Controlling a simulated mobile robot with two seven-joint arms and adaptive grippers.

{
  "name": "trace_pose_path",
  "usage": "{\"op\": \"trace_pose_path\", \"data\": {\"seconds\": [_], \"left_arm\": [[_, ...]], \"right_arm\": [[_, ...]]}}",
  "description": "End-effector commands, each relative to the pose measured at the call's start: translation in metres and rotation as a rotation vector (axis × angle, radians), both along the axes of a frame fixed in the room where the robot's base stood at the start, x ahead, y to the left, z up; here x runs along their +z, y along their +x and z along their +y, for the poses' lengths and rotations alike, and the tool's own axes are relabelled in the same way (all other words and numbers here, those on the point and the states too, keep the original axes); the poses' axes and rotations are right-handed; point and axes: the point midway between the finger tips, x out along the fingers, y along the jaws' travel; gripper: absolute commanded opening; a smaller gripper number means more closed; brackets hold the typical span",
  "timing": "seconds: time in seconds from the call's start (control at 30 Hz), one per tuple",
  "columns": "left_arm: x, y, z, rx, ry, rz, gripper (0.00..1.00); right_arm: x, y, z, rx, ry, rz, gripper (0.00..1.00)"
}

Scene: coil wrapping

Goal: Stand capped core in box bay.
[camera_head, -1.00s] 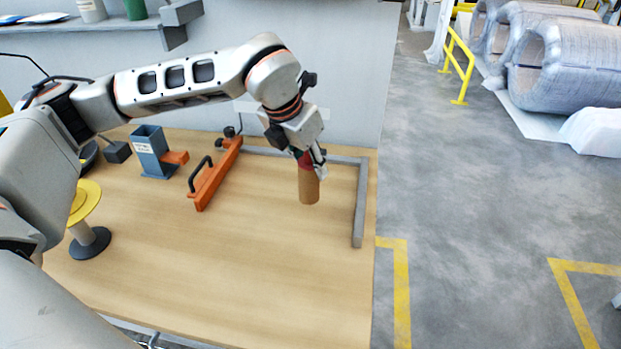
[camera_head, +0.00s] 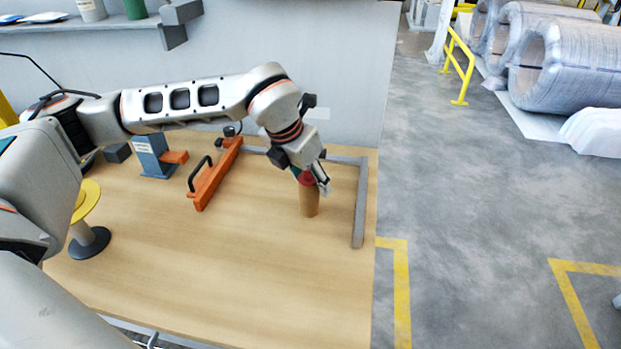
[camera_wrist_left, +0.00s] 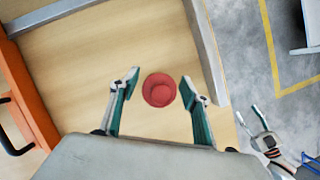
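The capped core is a brown cylinder (camera_head: 309,202) with a red cap (camera_head: 306,179). It is upright on or just above the wooden table, inside the corner of a grey rail (camera_head: 359,205). In the left wrist view the round red cap (camera_wrist_left: 159,90) lies between the fingers of my left gripper (camera_wrist_left: 159,87), with a narrow gap on each side. My left gripper (camera_head: 312,181) is open around the cap end in the head view. My right gripper (camera_wrist_left: 248,112) shows small at the lower right of the left wrist view, its fingers apart and empty.
An orange bar with a black handle (camera_head: 205,187) lies left of the core. A blue-grey post (camera_head: 152,156) and a yellow-topped stand (camera_head: 88,240) are farther left. The table's front (camera_head: 240,285) is clear.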

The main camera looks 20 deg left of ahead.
Motion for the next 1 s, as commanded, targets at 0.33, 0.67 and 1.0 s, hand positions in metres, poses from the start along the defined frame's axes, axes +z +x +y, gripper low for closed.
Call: {"op": "trace_pose_path", "data": {"seconds": [0.33,0.67,1.0], "left_arm": [[0.021,-0.006,0.002,0.000,0.000,-0.004,0.47],[0.084,-0.030,0.009,-0.001,0.000,-0.006,0.47],[0.114,-0.044,0.012,0.000,0.000,-0.001,0.47]], "right_arm": [[0.001,0.000,0.000,0.000,-0.001,0.001,0.51],[0.002,0.000,0.000,0.001,-0.001,0.000,0.51],[0.003,0.001,0.000,0.000,-0.001,-0.001,0.51]]}}
